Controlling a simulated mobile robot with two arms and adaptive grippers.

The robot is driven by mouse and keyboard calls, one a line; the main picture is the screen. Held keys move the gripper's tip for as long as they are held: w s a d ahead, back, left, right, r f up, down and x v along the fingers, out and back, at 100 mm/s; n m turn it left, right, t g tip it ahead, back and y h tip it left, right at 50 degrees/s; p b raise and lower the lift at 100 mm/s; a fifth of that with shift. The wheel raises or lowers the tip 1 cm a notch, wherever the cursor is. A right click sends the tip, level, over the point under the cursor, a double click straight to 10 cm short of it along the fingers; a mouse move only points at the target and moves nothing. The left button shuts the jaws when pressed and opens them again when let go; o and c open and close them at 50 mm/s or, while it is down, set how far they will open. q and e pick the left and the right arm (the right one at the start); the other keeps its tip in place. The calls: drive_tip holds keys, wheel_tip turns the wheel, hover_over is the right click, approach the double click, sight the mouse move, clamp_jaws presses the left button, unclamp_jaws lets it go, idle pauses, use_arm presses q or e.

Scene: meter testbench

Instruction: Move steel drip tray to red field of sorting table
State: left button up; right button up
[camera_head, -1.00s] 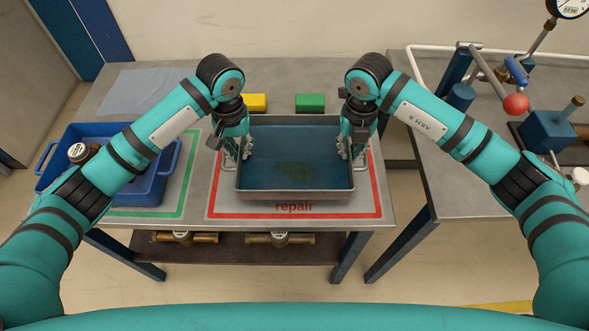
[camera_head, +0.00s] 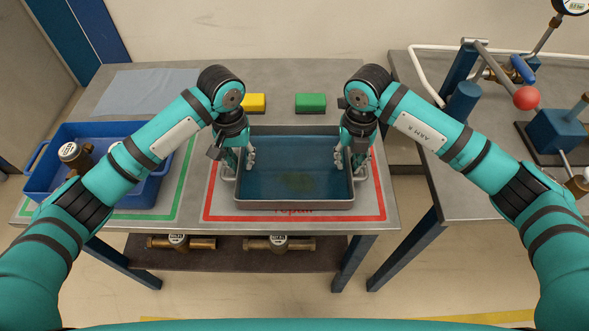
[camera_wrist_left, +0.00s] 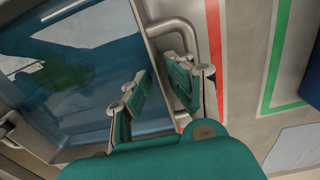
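The steel drip tray (camera_head: 295,204), with dark blue liquid in it, rests within the red-outlined repair field (camera_head: 374,213) of the sorting table (camera_head: 300,70). My left gripper (camera_head: 239,158) is at the tray's left wall. Its fingers are spread, one inside the wall and one outside by the handle. The left wrist view shows the gap between the fingers (camera_wrist_left: 165,88) and the bent handle (camera_wrist_left: 182,28). My right gripper (camera_head: 350,160) stands likewise at the right wall, fingers apart. The tray's front edge hides part of the "repair" label.
A blue crate (camera_head: 40,172) with a meter in it stands left, over the green-outlined field (camera_head: 184,185). A yellow block (camera_head: 254,103) and a green block (camera_head: 310,102) lie behind the tray. The right bench (camera_head: 450,205) carries a test rig. Brass meters lie on the lower shelf (camera_head: 230,258).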

use_arm(q)
wheel_tip(320, 180, up, 8)
drive_tip(key=shift+f, duration=0.15)
use_arm(e)
drive_tip(key=shift+d, duration=0.1)
drive_tip(key=shift+r, duration=0.1)
wheel_tip(320, 180, up, 12)
idle(0.4)
idle(0.5)
